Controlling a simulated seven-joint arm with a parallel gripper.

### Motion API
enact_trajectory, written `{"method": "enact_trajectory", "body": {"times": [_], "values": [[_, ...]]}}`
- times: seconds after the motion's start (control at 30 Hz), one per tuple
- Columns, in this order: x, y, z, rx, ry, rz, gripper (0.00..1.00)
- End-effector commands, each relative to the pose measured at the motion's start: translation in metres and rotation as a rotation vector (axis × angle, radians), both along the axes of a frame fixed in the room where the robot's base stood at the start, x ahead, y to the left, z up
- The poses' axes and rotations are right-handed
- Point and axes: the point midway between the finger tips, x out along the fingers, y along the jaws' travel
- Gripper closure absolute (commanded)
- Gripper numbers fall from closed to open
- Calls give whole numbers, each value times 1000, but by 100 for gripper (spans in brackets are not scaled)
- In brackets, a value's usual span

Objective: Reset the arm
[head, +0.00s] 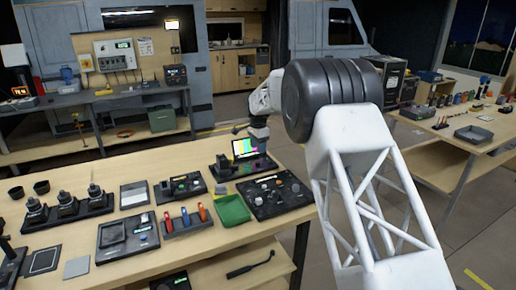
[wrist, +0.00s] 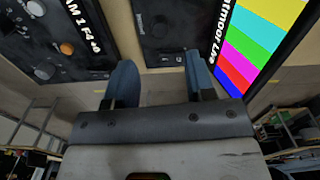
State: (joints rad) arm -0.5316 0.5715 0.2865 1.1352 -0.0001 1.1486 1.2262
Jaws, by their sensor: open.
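My arm reaches from the right of the head view over the wooden bench (head: 75,262). My gripper (head: 257,143) is small there, near a little screen with colour bars (head: 245,148); its fingertips are hard to make out. In the wrist view my gripper (wrist: 160,78) has its two blue-grey fingers spread apart, with nothing between them. The colour-bar screen (wrist: 258,45) is close to the right finger. A dark panel with knobs (wrist: 60,45) lies to the left. Whether the fingers touch anything cannot be told.
A black knob panel (head: 275,194) and a green tray (head: 232,210) lie near the gripper. A holder with orange and blue-handled tools (head: 187,222) and joystick-like units (head: 67,207) stand further left. Another bench (head: 470,135) is at right. Open floor (head: 218,150) lies behind.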

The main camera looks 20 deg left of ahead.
Motion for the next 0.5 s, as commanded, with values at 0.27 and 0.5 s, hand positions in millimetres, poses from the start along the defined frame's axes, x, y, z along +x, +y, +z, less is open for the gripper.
{"method": "enact_trajectory", "body": {"times": [0.27,0.5], "values": [[0,0,0,0,0,0,50],[-4,-15,13,3,-5,11,50]]}}
